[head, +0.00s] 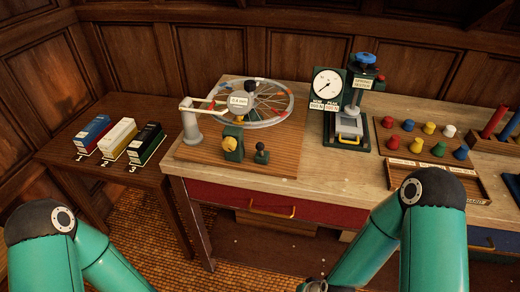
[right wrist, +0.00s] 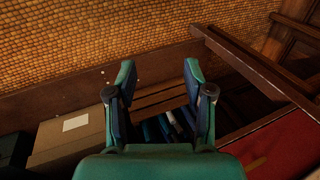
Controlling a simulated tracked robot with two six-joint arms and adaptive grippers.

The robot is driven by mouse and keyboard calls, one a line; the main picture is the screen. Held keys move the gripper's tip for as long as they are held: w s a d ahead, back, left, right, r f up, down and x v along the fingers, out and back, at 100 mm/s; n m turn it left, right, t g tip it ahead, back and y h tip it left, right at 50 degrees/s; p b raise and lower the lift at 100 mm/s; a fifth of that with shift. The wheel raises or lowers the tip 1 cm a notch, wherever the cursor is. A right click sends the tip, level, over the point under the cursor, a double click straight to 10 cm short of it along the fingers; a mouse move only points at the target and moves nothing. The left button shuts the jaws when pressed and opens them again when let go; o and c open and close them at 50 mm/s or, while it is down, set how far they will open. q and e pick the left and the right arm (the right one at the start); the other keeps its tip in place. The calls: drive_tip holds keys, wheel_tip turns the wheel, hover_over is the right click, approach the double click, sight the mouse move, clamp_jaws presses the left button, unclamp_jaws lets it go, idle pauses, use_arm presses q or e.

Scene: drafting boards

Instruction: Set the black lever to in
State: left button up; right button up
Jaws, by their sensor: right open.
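A small black knob-topped lever (head: 261,151) on a dark green base stands at the front of the wooden board (head: 205,153), below the spoked wheel (head: 270,104). Its setting is too small to read. A green block with a yellow knob (head: 232,145) stands just left of it. My right gripper (right wrist: 160,70) is open and empty in the right wrist view, pointing down over the floor and the low items by the table, away from the lever. My left gripper is out of view; only its arm shows at the lower left.
A grey post with an arm (head: 191,122) stands left of the wheel. A dial tester (head: 349,105) and a rack of coloured pegs (head: 425,137) are to the right. Labelled boxes (head: 118,140) stand on the side table. The bench front has a drawer with a handle (head: 272,209).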

drive_tip(key=w+a+r+m+t+b, duration=0.15)
drive_tip(key=w+m+t+b, duration=0.3)
drive_tip(key=w, duration=0.45)
drive_tip(key=m+t+h+b, duration=0.4)
drive_tip(key=m+t+b, duration=0.85)
drive_tip(key=m, duration=1.65)
approach(260, 150)
drive_tip(key=shift+g, duration=0.5)
drive_tip(key=w+p, duration=0.1)
drive_tip(key=w, duration=0.2)
drive_tip(key=w+p, duration=0.1)
drive_tip(key=w, duration=0.3)
drive_tip(key=w+r, duration=0.1)
drive_tip(key=w, duration=0.3)
drive_tip(key=shift+w+d+p, duration=0.15)
drive_tip(key=shift+d+p, duration=0.1)
drive_tip(key=shift+p, duration=0.15)
clamp_jaws()
